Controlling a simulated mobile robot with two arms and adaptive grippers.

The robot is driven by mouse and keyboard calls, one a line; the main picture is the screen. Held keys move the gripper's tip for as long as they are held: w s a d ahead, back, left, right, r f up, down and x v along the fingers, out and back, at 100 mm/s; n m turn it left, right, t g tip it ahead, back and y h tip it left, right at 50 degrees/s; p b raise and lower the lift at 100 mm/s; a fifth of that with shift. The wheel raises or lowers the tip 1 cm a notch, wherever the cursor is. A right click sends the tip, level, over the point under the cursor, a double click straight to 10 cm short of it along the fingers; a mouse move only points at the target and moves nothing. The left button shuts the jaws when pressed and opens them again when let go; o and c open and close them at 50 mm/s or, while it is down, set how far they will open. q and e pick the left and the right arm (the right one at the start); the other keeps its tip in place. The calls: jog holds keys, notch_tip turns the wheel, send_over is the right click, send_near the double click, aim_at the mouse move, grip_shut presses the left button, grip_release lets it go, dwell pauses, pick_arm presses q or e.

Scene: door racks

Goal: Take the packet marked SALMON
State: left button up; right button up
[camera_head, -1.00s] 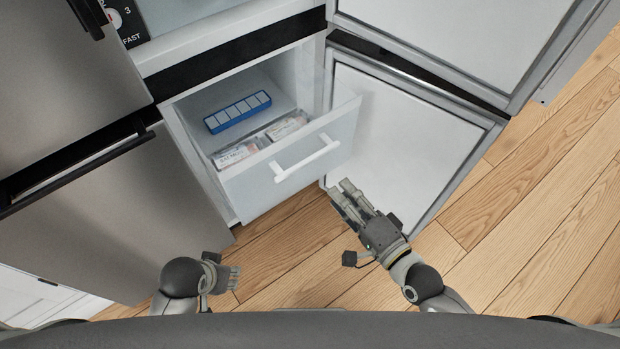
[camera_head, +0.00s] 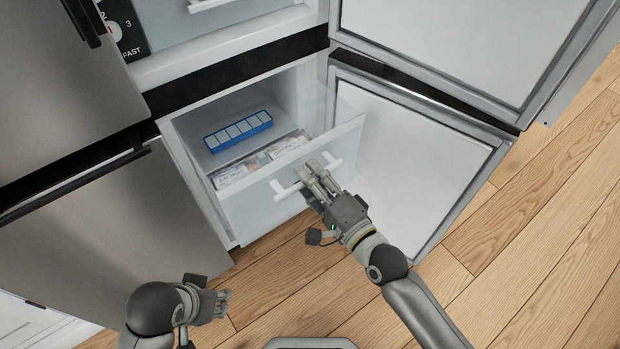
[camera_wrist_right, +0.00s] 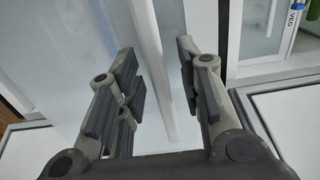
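Two packets lie in the open freezer drawer (camera_head: 262,203), just behind its front: a left packet (camera_head: 233,174) and a right packet (camera_head: 285,148). Both bear print too small to read surely, so I cannot tell which says SALMON. The drawer front partly hides them. My right gripper (camera_head: 313,177) is at the drawer's white handle (camera_head: 288,187), in front of the packets. In the right wrist view its fingers (camera_wrist_right: 155,85) are spread, with the white handle bar (camera_wrist_right: 160,60) showing between and beyond them. My left gripper (camera_head: 222,303) hangs low at the left, apart from the drawer, its fingers unclear.
A blue compartmented tray (camera_head: 238,131) lies deeper in the drawer. An open white door (camera_head: 410,150) stands right of the drawer, with another open door (camera_head: 460,40) above it. Closed steel doors (camera_head: 120,230) are at left. The wooden floor (camera_head: 500,270) is clear.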

jog(key=shift+w+a, duration=0.1)
jog(key=shift+c, duration=0.4)
grip_shut()
pick_arm(q)
jog(key=shift+r, duration=0.1)
jog(key=x, duration=0.2)
jog(key=p+x, duration=0.1)
jog(key=x, duration=0.2)
jog(key=shift+s+f, duration=0.15)
jog(key=shift+f, duration=0.05)
pick_arm(e)
jog(key=v, duration=0.3)
jog(key=shift+f, duration=0.2)
